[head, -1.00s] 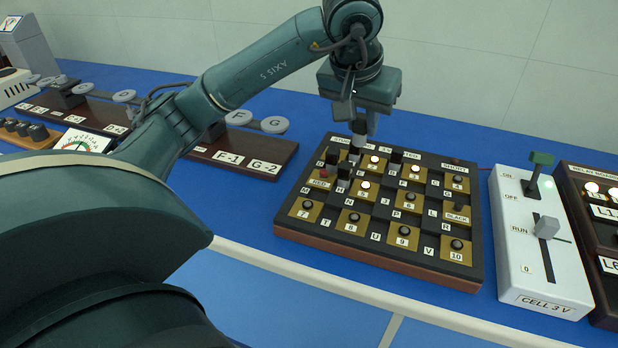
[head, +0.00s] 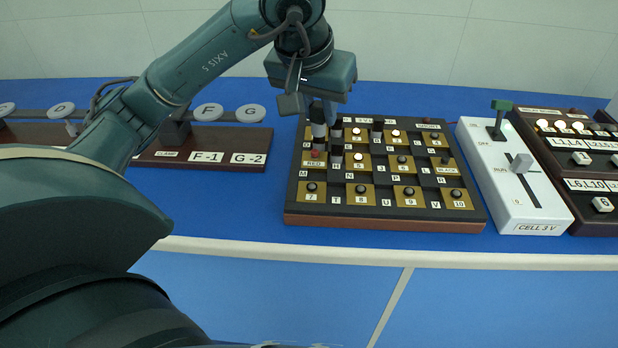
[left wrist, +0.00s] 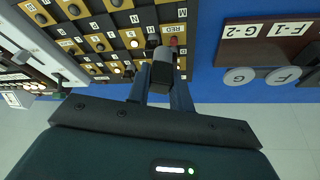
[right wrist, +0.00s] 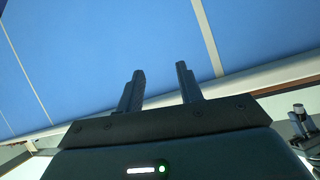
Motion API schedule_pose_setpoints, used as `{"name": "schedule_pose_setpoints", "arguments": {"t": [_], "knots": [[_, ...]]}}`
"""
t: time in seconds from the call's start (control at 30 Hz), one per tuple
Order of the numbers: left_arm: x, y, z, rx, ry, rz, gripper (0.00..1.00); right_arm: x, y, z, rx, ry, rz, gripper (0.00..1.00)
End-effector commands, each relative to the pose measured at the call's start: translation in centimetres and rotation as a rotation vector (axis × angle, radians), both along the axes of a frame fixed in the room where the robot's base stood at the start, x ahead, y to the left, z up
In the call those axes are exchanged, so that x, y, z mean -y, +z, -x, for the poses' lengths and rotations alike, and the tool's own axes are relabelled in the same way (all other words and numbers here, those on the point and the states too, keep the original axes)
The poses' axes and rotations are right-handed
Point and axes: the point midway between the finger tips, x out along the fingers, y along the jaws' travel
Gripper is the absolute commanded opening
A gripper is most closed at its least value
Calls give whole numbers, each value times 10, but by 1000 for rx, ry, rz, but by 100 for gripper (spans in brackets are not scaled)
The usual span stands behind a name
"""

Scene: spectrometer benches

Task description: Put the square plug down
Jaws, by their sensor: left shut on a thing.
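My left gripper (head: 322,112) is low over the back left of the dark plug board (head: 384,213). It is shut on the square plug (head: 318,131), which is dark with a pale band and hangs upright. In the left wrist view the plug's dark end (left wrist: 162,70) sits between the fingers, close to the RED label. I cannot tell whether the plug touches the board. Other dark plugs stand close by (head: 337,155) and farther right (head: 377,129). My right gripper (right wrist: 160,82) is open and empty in the right wrist view, away from the board.
The white CELL 3 V box (head: 540,212) stands right of the board, with a dark lamp box (head: 590,215) beyond it. The wooden rack (head: 200,158) with round discs lies to the left. Blue bench top is clear between rack and board.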

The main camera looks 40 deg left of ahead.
Motion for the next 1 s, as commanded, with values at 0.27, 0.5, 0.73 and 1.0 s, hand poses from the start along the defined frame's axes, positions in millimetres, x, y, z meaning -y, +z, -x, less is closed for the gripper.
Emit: {"name": "schedule_pose_setpoints", "arguments": {"t": [0.27,0.5,0.73,1.0], "knots": [[1,-34,2,-6,-1,1,0,1,-3,-1,6,-1,2,36],[1,-61,2,-2,0,0,0,2,7,-4,37,-6,-2,36],[1,-94,2,-3,-1,0,0,3,2,-1,33,-8,2,36],[1,-100,1,2,-1,0,0,4,2,1,31,-8,4,36]]}}
